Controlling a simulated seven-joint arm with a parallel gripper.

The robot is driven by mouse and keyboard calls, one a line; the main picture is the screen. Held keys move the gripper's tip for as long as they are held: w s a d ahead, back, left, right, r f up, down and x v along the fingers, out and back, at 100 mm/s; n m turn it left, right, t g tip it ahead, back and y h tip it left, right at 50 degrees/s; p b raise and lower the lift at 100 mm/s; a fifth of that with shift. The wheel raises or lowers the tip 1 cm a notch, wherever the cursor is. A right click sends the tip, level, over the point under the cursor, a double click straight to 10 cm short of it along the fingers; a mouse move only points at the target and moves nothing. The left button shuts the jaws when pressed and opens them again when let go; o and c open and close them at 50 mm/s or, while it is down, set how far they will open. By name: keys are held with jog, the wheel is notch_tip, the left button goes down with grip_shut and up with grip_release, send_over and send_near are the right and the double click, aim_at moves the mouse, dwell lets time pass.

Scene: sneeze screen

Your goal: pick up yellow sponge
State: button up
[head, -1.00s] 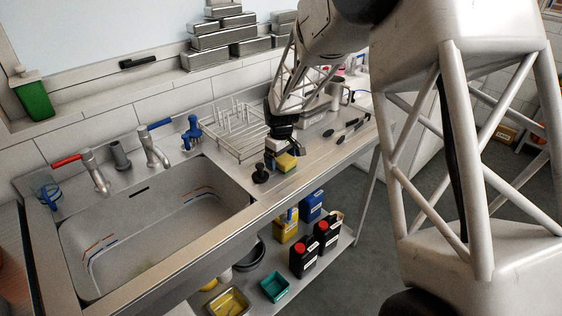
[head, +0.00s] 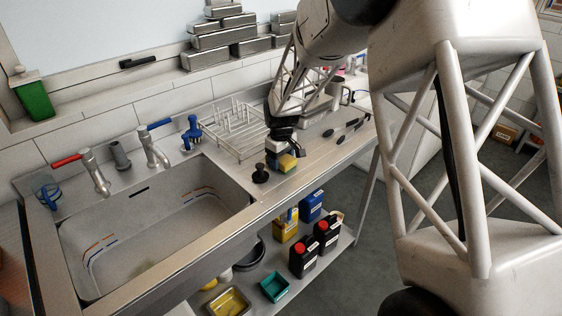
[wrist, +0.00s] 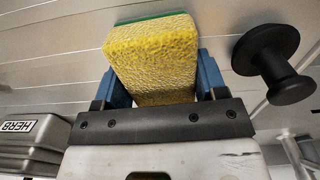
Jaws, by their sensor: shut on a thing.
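The yellow sponge (wrist: 152,60), with a green layer on its far face, sits between the two blue fingers of my gripper (wrist: 155,85) in the wrist view. My gripper is shut on it. In the head view the sponge (head: 288,162) shows below my gripper (head: 283,150), over the steel counter to the right of the sink. I cannot tell for sure whether the sponge touches the counter.
A black knob-shaped object (head: 260,174) stands on the counter close to my gripper; it also shows in the wrist view (wrist: 272,62). A wire dish rack (head: 236,132) is behind. Dark utensils (head: 345,128) lie to the right. The sink (head: 150,230) is at left.

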jog(key=shift+r, duration=0.15)
jog(key=shift+r, duration=0.85)
jog(key=shift+s+r, duration=0.25)
jog(key=shift+r, duration=0.6)
jog(key=s+d+r, duration=0.1)
jog(key=s+d, duration=0.3)
jog(key=s, duration=1.1)
jog(key=shift+d+r, duration=0.15)
jog(key=shift+r, duration=0.05)
